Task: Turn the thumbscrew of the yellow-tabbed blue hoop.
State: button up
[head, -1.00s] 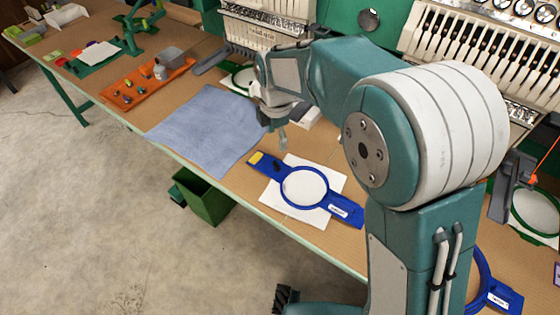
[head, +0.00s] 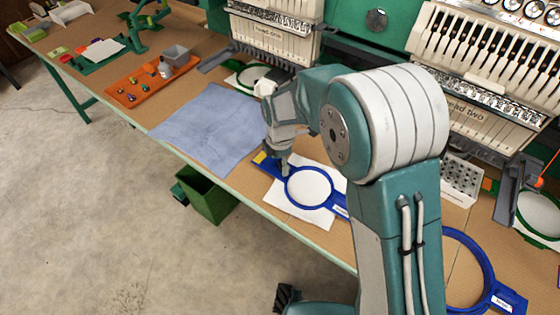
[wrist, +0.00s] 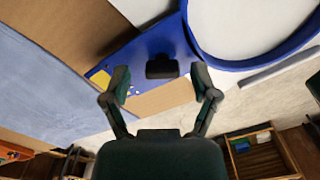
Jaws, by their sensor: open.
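The blue hoop (head: 287,190) lies on white cloth near the front edge of the bench. Its yellow tab (head: 260,157) is at its far-left end and also shows in the wrist view (wrist: 100,78). In the wrist view, the dark thumbscrew (wrist: 162,67) stands on the blue bracket (wrist: 140,52) beside the ring. My gripper (wrist: 161,80) is open, with one fingertip on each side of the thumbscrew in the picture; contact cannot be told. In the head view my gripper (head: 284,168) is over the tabbed end and hides the thumbscrew.
A second blue hoop (head: 490,272) lies at the lower right, partly behind my arm. A blue-grey cloth (head: 205,128) lies left of the task hoop. Embroidery heads (head: 275,40) stand behind. An orange tray (head: 135,95) is farther left. A green bin (head: 208,200) stands below the bench edge.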

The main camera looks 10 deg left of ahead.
jog(key=shift+d, duration=0.1)
grip_shut()
